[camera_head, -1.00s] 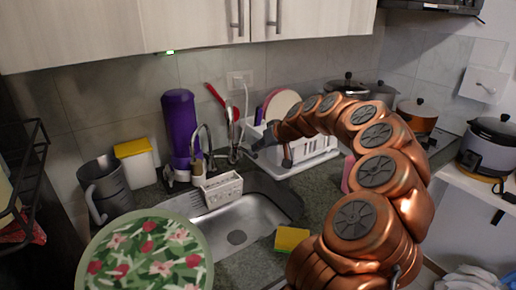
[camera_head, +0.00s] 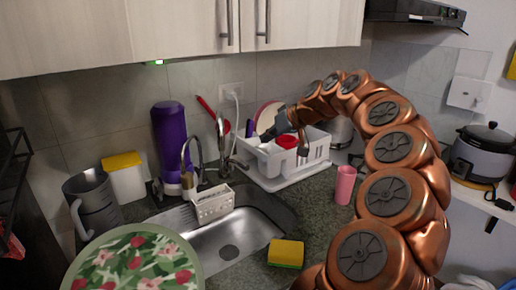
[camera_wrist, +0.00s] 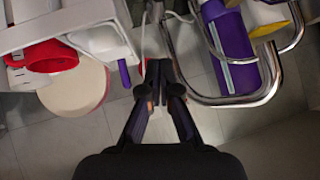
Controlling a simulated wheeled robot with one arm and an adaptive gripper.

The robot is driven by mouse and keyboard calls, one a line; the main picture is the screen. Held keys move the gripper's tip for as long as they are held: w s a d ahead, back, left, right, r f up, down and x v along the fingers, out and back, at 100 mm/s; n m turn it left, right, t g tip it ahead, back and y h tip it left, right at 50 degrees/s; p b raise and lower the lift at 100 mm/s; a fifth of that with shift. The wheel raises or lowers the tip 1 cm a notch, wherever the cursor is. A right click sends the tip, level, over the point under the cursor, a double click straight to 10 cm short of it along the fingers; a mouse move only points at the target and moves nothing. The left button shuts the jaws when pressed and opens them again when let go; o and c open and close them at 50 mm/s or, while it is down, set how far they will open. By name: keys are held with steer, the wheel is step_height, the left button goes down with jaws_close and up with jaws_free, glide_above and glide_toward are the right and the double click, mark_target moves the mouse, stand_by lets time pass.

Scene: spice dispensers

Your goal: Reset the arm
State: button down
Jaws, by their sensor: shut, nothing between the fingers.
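My copper-coloured arm (camera_head: 390,180) rises at the right and arches over the counter toward the dish rack. My dark gripper (camera_head: 266,133) is at its end, over the left part of the white dish rack (camera_head: 308,166). In the wrist view the two fingers of my gripper (camera_wrist: 158,66) are together and hold nothing. Beyond them are the tiled wall, a purple bottle (camera_wrist: 230,50) and the faucet tubes (camera_wrist: 275,80) at the right. A round cream plate (camera_wrist: 75,90) and a red cup (camera_wrist: 50,57) are at the left. No spice dispenser can be made out.
A sink (camera_head: 245,237) with a white caddy (camera_head: 213,204) lies left of my arm. A yellow sponge (camera_head: 286,252) and a pink cup (camera_head: 345,184) stand on the counter. A floral round lid (camera_head: 135,262) fills the front left. A pot (camera_head: 484,152) is at the right. Cabinets (camera_head: 170,28) hang above.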

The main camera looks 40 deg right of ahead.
steer(key=s+a+n+g+y+p, duration=0.1)
steer(key=s+a+n+g, duration=0.2)
steer(key=a, duration=1)
steer(key=s+a+g+y+p, duration=0.15)
steer(key=s+a, duration=0.45)
steer(key=a, duration=0.8)
steer(key=s+a+f+g+h+p, duration=0.15)
steer(key=s+a+f+g, duration=0.4)
steer(key=s, duration=0.55)
steer(key=s+f+m+h, duration=0.1)
steer(key=s+f, duration=0.2)
steer(key=s, duration=0.4)
steer(key=s+f+g+h+p, duration=0.1)
steer(key=s+f, duration=0.3)
steer(key=s, duration=0.4)
steer(key=shift+s+f+m+h, duration=0.15)
steer(key=shift+m+h, duration=0.25)
steer(key=shift+h, duration=0.2)
steer(key=shift+a, duration=0.1)
